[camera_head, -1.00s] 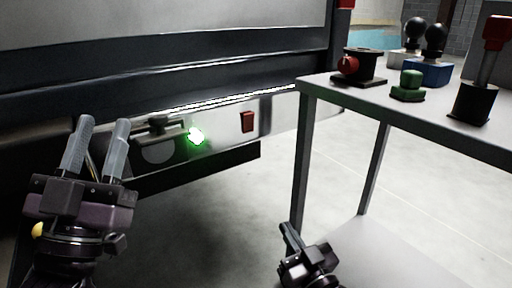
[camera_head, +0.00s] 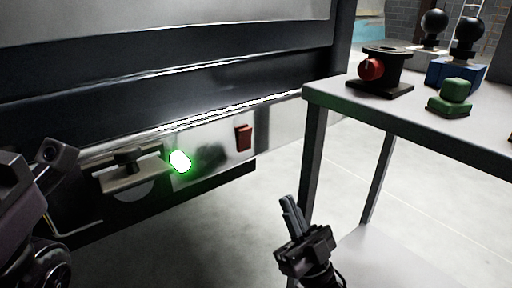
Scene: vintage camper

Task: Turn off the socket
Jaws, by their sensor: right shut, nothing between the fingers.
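The socket panel (camera_head: 215,143) is a pale metal strip low on the dark camper body. It carries a bright green glowing light (camera_head: 180,161) and a red rocker switch (camera_head: 243,137) to the right of the light. A flat metal fitting with a knob (camera_head: 129,167) sits left of the light. My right gripper (camera_head: 288,204) is shut and empty, pointing up, below and right of the red switch and apart from the panel. My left gripper (camera_head: 52,160) is cut off at the left edge, near the fitting; its fingers do not show clearly.
A grey metal table (camera_head: 420,108) stands on the right. It holds a black stand with a red knob (camera_head: 385,73), a green hex button (camera_head: 449,97) and black-knobbed joysticks (camera_head: 467,42). Its legs rise close to my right gripper. The floor (camera_head: 235,225) before the panel is clear.

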